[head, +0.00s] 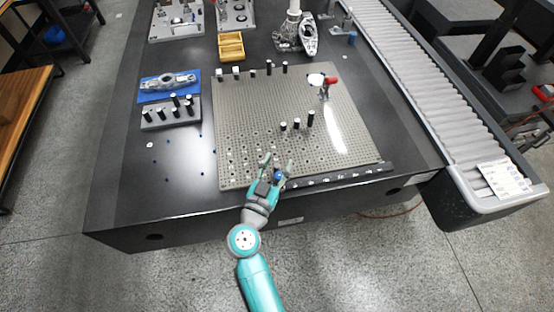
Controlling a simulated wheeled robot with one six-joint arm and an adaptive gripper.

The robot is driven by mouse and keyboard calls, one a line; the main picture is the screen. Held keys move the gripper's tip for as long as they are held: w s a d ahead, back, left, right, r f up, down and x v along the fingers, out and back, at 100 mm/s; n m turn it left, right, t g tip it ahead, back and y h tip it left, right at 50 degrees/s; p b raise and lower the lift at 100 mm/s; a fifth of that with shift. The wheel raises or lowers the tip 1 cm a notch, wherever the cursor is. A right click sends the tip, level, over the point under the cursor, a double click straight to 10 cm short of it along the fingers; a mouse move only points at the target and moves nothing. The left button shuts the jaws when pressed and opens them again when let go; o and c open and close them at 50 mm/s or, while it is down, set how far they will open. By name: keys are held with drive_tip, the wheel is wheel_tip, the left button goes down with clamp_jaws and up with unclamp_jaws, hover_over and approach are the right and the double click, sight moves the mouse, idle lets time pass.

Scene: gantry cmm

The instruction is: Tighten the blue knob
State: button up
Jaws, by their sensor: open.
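A small blue knob (277,176) shows at the front edge of the grey perforated plate (350,150). In the picture it lies between the fingers of my gripper (277,164), close to the palm. My gripper is open, with one finger on each side of the knob. I cannot tell whether a finger touches it. What the knob is mounted on is hidden by my gripper.
Black posts (297,124) and a red-handled clamp (324,83) stand on the plate. A dark bar (340,174) runs along its front edge. A blue mat (150,97), yellow tray (231,47) and roller conveyor (425,75) surround it. The table's front left is mostly clear.

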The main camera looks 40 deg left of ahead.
drive_tip(key=shift+r, duration=1.2)
drive_tip(key=s+d+f+m+t+h, duration=0.1)
drive_tip(key=s+d+t, duration=0.15)
drive_tip(key=d, duration=1.25)
drive_tip(key=s+d+f+m+t+h, duration=0.1)
drive_tip(key=s+d, duration=0.2)
drive_tip(key=d, duration=1.2)
drive_tip(key=s+d+r+g+h, duration=0.1)
drive_tip(key=s+d+g, duration=0.1)
drive_tip(key=s+d, duration=0.3)
drive_tip(key=s+d+m+g+h, duration=0.1)
drive_tip(key=s+d, duration=0.4)
drive_tip(key=s, duration=0.6)
drive_tip(key=s+d+r+g+h, duration=0.1)
drive_tip(key=s+d+g, duration=0.2)
drive_tip(key=s, duration=0.5)
drive_tip(key=shift+s+d+r, duration=0.2)
drive_tip(key=shift+d+r, duration=0.15)
drive_tip(key=shift+d, duration=0.55)
